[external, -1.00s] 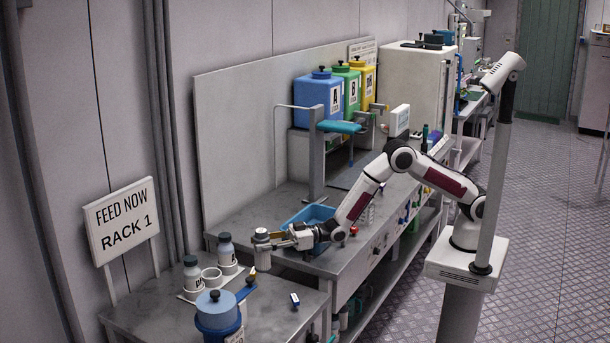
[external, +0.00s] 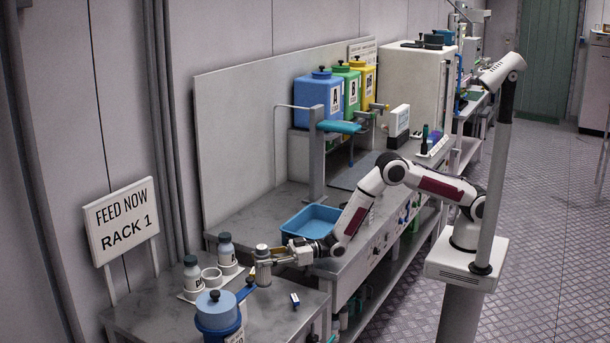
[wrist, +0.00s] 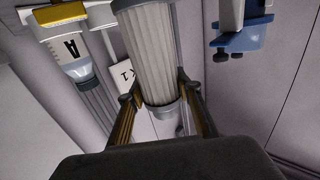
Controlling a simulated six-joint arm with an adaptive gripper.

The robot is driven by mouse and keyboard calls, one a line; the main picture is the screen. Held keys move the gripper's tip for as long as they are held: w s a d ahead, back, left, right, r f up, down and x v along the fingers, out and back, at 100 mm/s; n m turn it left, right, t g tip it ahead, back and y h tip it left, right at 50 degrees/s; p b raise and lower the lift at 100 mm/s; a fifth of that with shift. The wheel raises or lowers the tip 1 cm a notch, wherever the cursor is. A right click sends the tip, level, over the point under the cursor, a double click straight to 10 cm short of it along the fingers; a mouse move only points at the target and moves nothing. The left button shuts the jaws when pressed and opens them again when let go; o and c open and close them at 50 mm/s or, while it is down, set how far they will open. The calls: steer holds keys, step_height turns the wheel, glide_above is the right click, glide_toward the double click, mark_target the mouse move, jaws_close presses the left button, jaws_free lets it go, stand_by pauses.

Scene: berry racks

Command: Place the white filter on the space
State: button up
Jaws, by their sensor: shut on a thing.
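The white filter (external: 264,272) is a pale cylinder, held roughly upright at the near end of the bench in the external view. In the wrist view the filter (wrist: 152,55) is pleated, with grey end caps. My gripper (external: 268,257) is shut on it, with one finger on each side; the fingers also show in the wrist view (wrist: 160,98). To its left, a white tray (external: 197,296) holds two grey-capped bottles (external: 226,254) and an open white ring (external: 212,275) between them, which looks empty. I cannot tell whether the filter touches the table.
A blue lidded pot (external: 219,316) with a blue handle stands in front of the tray, close to the filter. A small blue-and-white block (external: 295,300) lies to the right. A blue bin (external: 312,216) sits behind my gripper. A "RACK 1" sign (external: 124,221) stands behind.

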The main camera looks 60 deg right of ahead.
steer(key=shift+f, duration=1.85)
steer(key=shift+f, duration=0.1)
steer(key=o, duration=1.1)
steer(key=shift+s+d+r, duration=0.35)
steer(key=shift+d+r, duration=0.05)
steer(key=shift+r, duration=0.8)
steer(key=shift+s+d+r, duration=0.3)
steer(key=shift+d+r, duration=0.05)
steer(key=shift+r, duration=0.85)
steer(key=shift+s+d+r, duration=0.35)
steer(key=shift+d+r, duration=0.05)
steer(key=shift+r, duration=0.8)
